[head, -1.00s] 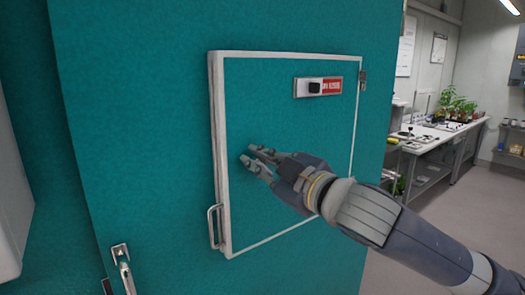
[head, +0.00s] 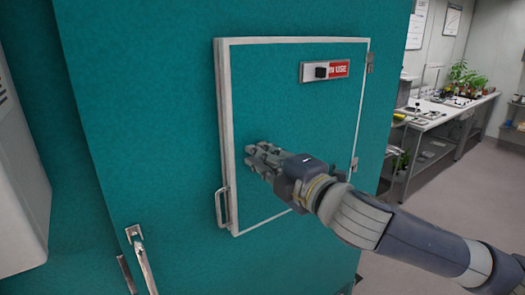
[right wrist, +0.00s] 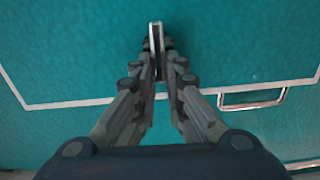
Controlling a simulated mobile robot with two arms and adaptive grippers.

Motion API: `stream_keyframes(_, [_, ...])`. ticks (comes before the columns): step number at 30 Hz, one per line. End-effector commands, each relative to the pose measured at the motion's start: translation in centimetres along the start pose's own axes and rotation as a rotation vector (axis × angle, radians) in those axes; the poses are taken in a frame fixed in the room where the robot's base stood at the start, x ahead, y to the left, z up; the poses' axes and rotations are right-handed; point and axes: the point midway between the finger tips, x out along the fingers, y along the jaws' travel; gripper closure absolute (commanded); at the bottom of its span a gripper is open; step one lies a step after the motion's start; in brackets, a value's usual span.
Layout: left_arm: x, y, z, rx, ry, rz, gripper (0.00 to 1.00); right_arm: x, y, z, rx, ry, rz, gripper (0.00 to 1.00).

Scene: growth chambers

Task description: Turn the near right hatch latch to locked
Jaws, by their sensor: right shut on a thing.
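The teal hatch (head: 290,115) with a white frame is closed in the chamber's wall. My right gripper (head: 252,155) is at the left half of the hatch, its fingers drawn together. In the right wrist view the fingertips (right wrist: 159,68) are shut on a slim grey metal lever, the hatch latch (right wrist: 156,36). In the head view the gripper hides the latch. My left gripper is not in view.
A loop handle (head: 222,207) sits on the hatch's left edge, also seen in the right wrist view (right wrist: 252,105). A slide sign (head: 325,71) is above. A long metal door handle (head: 143,260) is at lower left. A bench (head: 440,115) with plants stands at the right.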

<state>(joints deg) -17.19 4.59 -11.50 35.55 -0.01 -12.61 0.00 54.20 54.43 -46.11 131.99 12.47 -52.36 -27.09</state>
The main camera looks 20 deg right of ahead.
Motion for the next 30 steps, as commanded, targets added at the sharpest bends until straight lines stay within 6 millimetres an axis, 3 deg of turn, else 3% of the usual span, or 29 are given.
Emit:
stream_keyframes(20, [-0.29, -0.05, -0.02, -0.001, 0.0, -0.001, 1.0, 0.0, -0.27, 0.01, -0.061, 0.0, -0.002, 1.0])
stream_keyframes(21, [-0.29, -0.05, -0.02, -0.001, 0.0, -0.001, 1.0, 0.0, -0.27, 0.01, -0.06, 0.0, -0.002, 0.82])
stream_keyframes(23, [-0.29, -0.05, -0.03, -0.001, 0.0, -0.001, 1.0, 0.0, -0.26, 0.01, -0.06, 0.0, -0.002, 0.68])
stream_keyframes(30, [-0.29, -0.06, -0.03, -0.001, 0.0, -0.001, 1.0, 0.0, -0.22, 0.01, -0.059, 0.0, -0.001, 0.68])
